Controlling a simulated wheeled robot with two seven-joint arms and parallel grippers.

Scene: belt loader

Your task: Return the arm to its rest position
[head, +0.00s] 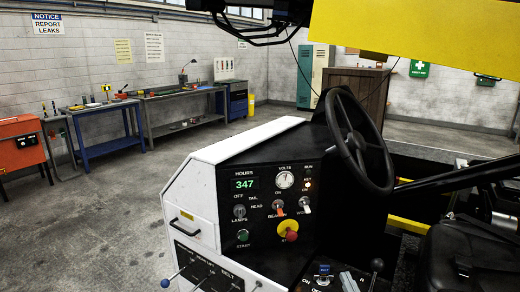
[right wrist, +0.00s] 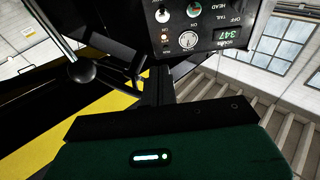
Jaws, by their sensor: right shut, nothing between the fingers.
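My right gripper (head: 398,190) is a dark, narrow shape coming in from the right in the head view, near the lower right of the steering wheel (head: 357,140). It is shut and holds nothing; its outline is hard to separate from the dark cab behind it. The control console (head: 245,215) stands left of it, apart as far as I can tell, with a green 347 readout. The right wrist view shows the same console (right wrist: 208,22) upside down at the top, beyond a dark green body with a light bar (right wrist: 150,157). My left gripper is not in view.
A black seat (head: 470,260) is at the lower right. Levers with knobs, one dark-topped (head: 376,265), rise by the console. A yellow beam (head: 420,35) hangs overhead at the right. Workbenches (head: 105,125) stand by the far wall; the grey floor at the left is clear.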

